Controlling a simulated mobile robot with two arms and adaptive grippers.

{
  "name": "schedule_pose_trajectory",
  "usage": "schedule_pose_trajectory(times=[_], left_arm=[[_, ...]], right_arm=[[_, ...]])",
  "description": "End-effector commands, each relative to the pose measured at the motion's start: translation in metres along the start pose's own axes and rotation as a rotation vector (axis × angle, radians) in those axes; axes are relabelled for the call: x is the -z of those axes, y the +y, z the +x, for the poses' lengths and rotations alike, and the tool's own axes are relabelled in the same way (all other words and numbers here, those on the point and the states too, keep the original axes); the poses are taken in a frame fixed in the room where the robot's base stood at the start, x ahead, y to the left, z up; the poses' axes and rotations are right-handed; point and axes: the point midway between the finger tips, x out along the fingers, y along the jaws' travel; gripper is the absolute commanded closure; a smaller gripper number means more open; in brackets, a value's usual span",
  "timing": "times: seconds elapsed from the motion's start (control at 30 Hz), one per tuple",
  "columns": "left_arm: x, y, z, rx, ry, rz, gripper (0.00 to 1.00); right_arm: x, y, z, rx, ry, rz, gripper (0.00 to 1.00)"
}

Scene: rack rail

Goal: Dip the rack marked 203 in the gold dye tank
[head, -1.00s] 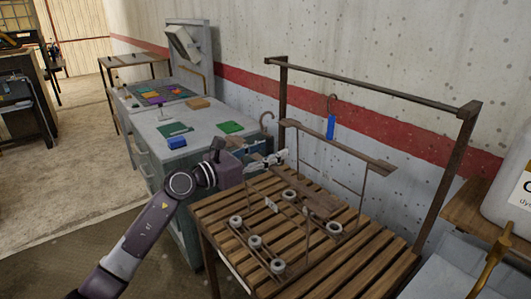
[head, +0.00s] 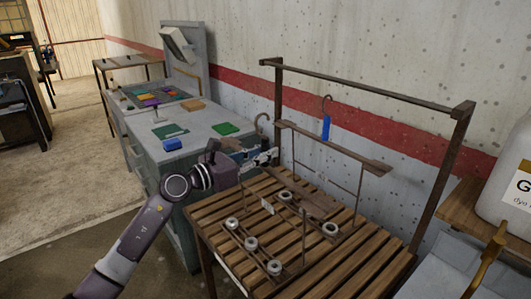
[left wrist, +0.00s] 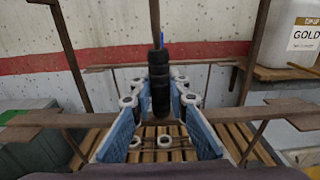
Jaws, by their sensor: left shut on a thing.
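My left gripper (head: 264,157) is shut on the dark ribbed grip (left wrist: 160,92) below a rack's hook (head: 261,125). That rack's wooden bar (head: 318,205) lies below the fingers, and its lower frame with pale rings (head: 250,243) is at the slatted table. A white tag (head: 267,206) shows there; its number is not readable. I cannot tell whether this rack touches the slats. A second rack with a blue grip (head: 326,128) and wooden bar (head: 345,151) stands behind. A pale container labelled gold (head: 507,190) is at the right. My right gripper is not in view.
A dark metal rail (head: 365,88) on posts spans above the slatted table (head: 345,270). A pale trough-like surface (head: 455,245) and a brass piece (head: 488,255) are at the lower right. A grey workbench (head: 205,125) with coloured flat pieces stands at the left.

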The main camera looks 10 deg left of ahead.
Motion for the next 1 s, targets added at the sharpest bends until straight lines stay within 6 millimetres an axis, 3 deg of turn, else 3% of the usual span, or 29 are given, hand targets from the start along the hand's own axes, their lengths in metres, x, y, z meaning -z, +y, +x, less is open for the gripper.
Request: schedule_pose_trajectory(times=[1.0], left_arm=[[-0.036,0.0,0.0,-0.001,-0.006,0.002,1.0]], right_arm=[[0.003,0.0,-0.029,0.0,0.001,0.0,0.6]])
